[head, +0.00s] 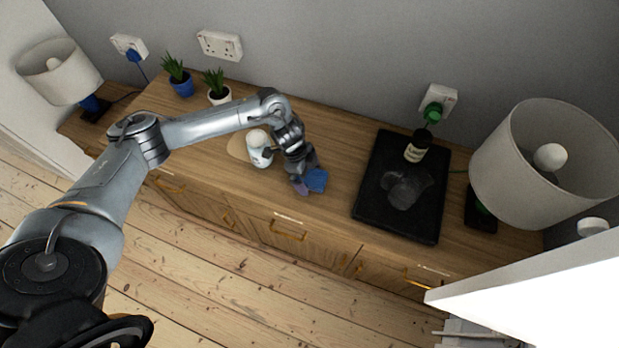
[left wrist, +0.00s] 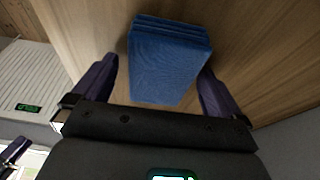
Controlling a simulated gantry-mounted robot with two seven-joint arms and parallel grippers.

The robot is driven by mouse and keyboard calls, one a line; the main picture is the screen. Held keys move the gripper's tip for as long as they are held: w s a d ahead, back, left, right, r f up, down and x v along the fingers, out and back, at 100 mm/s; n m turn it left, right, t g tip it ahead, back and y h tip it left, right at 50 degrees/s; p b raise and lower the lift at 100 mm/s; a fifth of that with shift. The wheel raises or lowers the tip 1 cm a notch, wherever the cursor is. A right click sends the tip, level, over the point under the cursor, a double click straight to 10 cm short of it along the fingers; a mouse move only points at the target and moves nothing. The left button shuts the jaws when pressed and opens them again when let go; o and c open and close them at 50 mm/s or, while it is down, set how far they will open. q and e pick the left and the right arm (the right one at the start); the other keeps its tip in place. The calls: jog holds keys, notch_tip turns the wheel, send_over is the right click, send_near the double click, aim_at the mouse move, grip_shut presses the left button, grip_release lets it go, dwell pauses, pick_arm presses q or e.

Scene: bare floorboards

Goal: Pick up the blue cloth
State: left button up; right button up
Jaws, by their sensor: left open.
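The blue cloth (head: 317,180) lies folded on the wooden sideboard, near its front edge in the head view. In the left wrist view the cloth (left wrist: 168,62) shows as a folded stack with layered edges. My left gripper (head: 306,185) is over the sideboard at the cloth, partly covering it in the head view. In the left wrist view the left gripper (left wrist: 160,85) is open, with one purple finger on each side of the cloth. I cannot tell whether the fingers touch it.
A black tray (head: 372,205) with a bottle (head: 416,147) and glassware lies to the right. Potted plants (head: 183,86) and lamps (head: 535,165) stand farther off.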

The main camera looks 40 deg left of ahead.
aim_at(314, 179)
pick_arm(q)
jog(key=c, duration=1.1)
jog(key=shift+o, duration=0.2)
jog(key=shift+r, duration=0.15)
jog(key=shift+r, duration=0.55)
jog(key=r, duration=0.1)
jog(key=r+p, duration=0.1)
jog(key=r, duration=0.1)
jog(key=shift+s+d+r, duration=0.1)
jog(key=shift+d+r, duration=0.05)
jog(key=shift+d, duration=0.2)
jog(key=s+d+r+p, duration=0.1)
jog(key=s+d+r, duration=0.1)
jog(key=d, duration=0.3)
jog(key=s+d+r+p, duration=0.1)
jog(key=s+d+r, duration=0.1)
jog(key=d+r, duration=0.2)
jog(key=shift+d+r, duration=0.15)
jog(key=shift+d, duration=0.45)
